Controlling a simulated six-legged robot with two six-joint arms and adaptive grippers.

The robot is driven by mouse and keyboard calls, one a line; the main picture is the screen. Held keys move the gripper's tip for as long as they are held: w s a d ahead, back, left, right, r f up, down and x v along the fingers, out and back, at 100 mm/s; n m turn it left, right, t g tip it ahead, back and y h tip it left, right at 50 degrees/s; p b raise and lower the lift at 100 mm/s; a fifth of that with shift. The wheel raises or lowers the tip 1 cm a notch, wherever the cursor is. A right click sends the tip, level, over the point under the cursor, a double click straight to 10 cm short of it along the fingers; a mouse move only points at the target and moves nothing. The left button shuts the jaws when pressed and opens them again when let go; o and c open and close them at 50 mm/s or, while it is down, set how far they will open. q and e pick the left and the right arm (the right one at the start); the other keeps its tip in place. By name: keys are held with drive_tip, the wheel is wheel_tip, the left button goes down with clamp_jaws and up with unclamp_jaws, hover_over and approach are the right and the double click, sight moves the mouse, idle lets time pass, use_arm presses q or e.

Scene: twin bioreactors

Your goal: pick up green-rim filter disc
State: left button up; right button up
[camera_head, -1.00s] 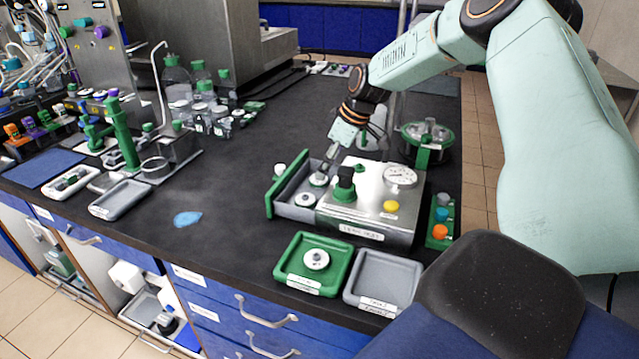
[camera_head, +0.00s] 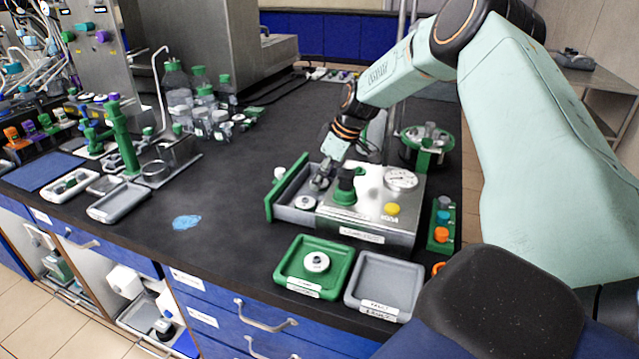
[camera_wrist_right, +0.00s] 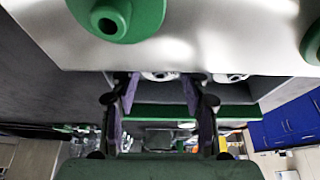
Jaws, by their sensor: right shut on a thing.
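My right gripper (camera_head: 320,182) reaches down into the pulled-out drawer (camera_head: 284,212) of the metal box, and its fingers are shut on a white filter disc. The disc (camera_wrist_right: 160,76) shows partly between the fingers in the right wrist view; its rim colour cannot be made out. A second white disc (camera_head: 305,202) lies in the drawer nearer the front, apart from the gripper. A third white disc (camera_head: 316,262) sits in the green tray (camera_head: 290,283) in front of the box. My left gripper is not in view.
The metal box (camera_head: 372,207) carries a green knob (camera_head: 345,188), a gauge (camera_head: 401,179) and a yellow button. An empty grey tray (camera_head: 385,283) is beside the green tray. A lidded round vessel (camera_head: 427,145) stands behind.

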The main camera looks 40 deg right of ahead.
wheel_tip(320, 180, up, 10)
drive_tip(key=p, duration=0.2)
drive_tip(key=shift+w, duration=0.1)
